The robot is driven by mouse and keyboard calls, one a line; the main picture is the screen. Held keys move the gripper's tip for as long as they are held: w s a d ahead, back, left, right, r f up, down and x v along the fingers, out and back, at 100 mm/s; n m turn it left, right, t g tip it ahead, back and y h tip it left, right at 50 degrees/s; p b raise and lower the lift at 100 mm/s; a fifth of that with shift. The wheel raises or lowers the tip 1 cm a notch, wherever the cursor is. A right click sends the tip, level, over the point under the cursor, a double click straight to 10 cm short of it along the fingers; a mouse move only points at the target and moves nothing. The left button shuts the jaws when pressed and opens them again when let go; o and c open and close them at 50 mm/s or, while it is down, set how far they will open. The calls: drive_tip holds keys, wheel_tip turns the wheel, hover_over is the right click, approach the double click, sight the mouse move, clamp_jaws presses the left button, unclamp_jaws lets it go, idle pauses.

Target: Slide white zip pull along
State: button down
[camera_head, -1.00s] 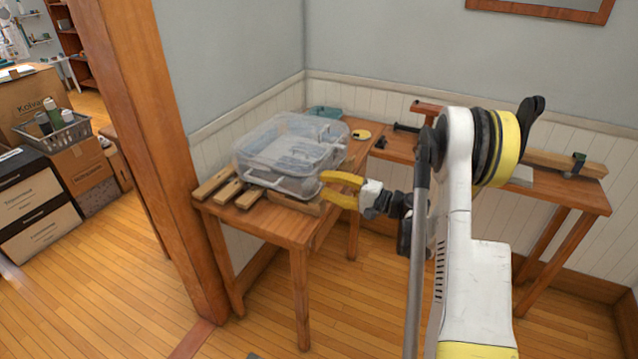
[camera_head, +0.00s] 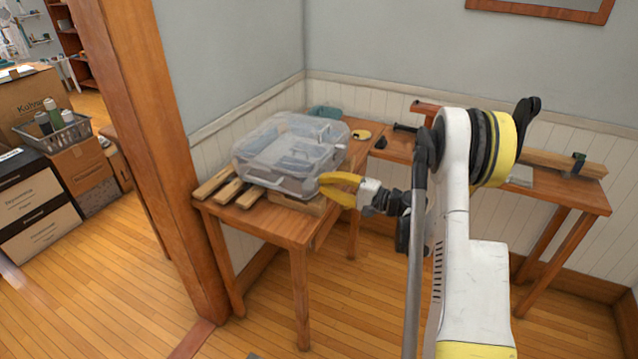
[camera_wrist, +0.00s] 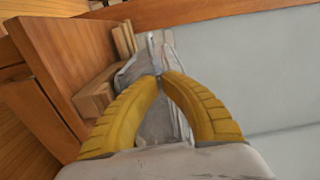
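A clear, see-through zip bag or case (camera_head: 290,150) lies on the left wooden table, with rounded corners and a pale band along its front edge. My gripper (camera_head: 323,184) is at its front right corner, with its yellow fingers pointing left. In the wrist view, the fingertips of my gripper (camera_wrist: 160,76) come together against the clear bag (camera_wrist: 165,118). A thin whitish piece (camera_wrist: 152,46) stands just beyond the tips and looks like part of the zip. The white zip pull itself is too small to make out; it seems pinched between the tips.
Wooden slats (camera_head: 229,191) lie beside and under the bag on the left table (camera_head: 282,228). A wooden post (camera_head: 150,150) stands at left. A second table (camera_head: 560,193) runs along the back wall, with a clamp and board on it. The floor in front is clear.

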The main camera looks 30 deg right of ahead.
sight(326, 167)
drive_tip(key=shift+w+d, duration=1.15)
drive_tip(key=shift+d, duration=0.35)
drive_tip(key=shift+w+d, duration=1.15)
drive_tip(key=shift+d, duration=0.4)
drive_tip(key=shift+w+d, duration=1.35)
drive_tip(key=shift+d, duration=0.3)
drive_tip(key=c, duration=1.6)
unclamp_jaws()
drive_tip(key=shift+v, duration=3.55)
drive_tip(key=shift+a, duration=0.1)
